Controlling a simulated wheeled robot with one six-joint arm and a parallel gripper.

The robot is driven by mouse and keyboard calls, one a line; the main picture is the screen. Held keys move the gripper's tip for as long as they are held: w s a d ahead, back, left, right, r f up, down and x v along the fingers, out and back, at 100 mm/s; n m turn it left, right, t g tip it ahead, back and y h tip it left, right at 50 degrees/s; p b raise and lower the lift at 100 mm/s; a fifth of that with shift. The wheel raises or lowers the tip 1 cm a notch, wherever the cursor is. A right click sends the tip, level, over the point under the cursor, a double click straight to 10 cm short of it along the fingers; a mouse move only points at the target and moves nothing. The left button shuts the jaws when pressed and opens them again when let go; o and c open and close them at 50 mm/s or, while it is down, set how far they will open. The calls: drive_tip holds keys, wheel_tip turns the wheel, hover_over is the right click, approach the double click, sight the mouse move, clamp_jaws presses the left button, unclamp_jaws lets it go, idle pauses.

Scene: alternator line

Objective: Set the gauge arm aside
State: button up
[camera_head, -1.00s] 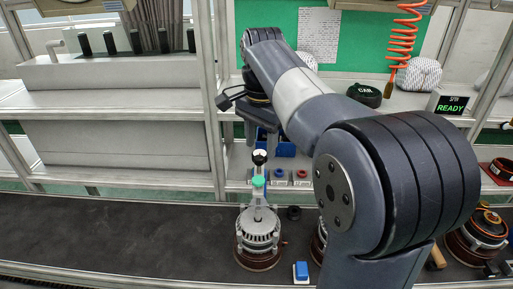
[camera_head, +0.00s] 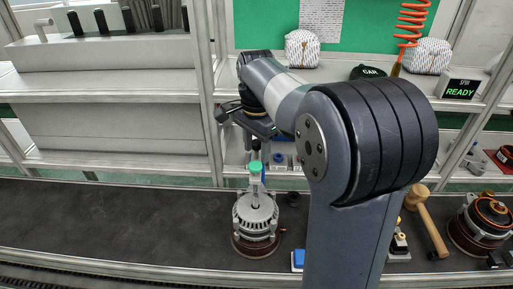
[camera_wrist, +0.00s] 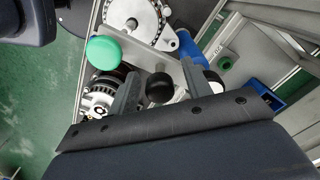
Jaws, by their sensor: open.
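An alternator (camera_head: 256,220) stands upright on a brown round base on the dark belt. A green knob (camera_head: 255,166) on an upright stem rises above it. In the wrist view the green knob (camera_wrist: 103,52) is left of my gripper (camera_wrist: 160,92). A black round knob (camera_wrist: 160,88) shows between my open fingers, with a gap on either side. I take these knobbed parts for the gauge arm, but its full shape is hidden.
A mallet (camera_head: 428,222) and another alternator (camera_head: 486,222) are on the right of the belt. A blue block (camera_head: 298,260) lies at the front edge. A shelf behind holds a READY display (camera_head: 460,88) and wrapped parcels. The belt's left part is clear.

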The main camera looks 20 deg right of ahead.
drive_tip(key=shift+f, duration=0.2)
clamp_jaws()
idle(0.5)
